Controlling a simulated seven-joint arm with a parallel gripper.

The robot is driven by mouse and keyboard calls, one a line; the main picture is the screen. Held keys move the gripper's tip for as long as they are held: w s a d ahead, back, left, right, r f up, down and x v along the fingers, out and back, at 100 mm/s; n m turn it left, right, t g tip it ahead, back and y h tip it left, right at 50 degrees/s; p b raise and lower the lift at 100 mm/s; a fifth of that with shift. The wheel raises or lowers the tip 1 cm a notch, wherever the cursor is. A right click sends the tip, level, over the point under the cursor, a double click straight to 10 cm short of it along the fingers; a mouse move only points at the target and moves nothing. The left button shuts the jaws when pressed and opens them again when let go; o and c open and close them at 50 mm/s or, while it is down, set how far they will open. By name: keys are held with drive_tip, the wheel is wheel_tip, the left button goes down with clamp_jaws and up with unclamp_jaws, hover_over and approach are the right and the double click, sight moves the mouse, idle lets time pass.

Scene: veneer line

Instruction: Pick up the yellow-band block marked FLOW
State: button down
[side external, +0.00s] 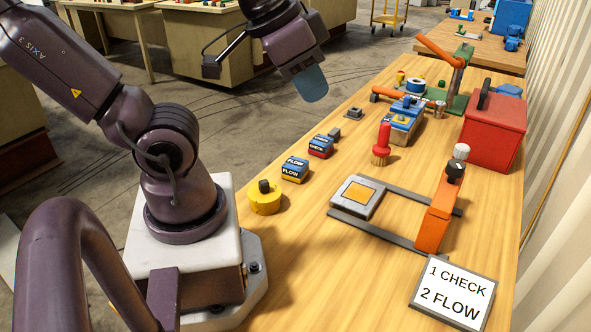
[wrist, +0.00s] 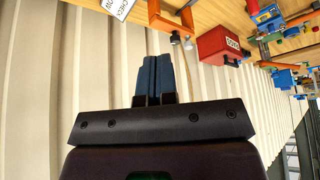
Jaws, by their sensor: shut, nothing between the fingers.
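The FLOW block (side external: 295,169) is blue with a yellow lower band and a dark label. It stands on the wooden table near its left edge in the side external view. The CHECK block (side external: 320,147), blue and red, stands just behind it. My gripper (side external: 311,84) is raised beyond the table's left edge, above and well apart from the blocks. In the wrist view my gripper (wrist: 153,62) has its blue fingers pressed together with nothing between them. The wrist view does not show the FLOW block.
A yellow knobbed disc (side external: 265,200) stands in front of the FLOW block. A grey fixture with a yellow square (side external: 360,194), a red peg (side external: 382,145), an orange clamp (side external: 438,213) and a red box (side external: 494,130) stand to the right. A sign (side external: 454,291) reads 1 CHECK, 2 FLOW.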

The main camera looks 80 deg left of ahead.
drive_tip(key=c, duration=1.8)
unclamp_jaws()
drive_tip(key=o, duration=1.6)
drive_tip(key=shift+f, duration=0.1)
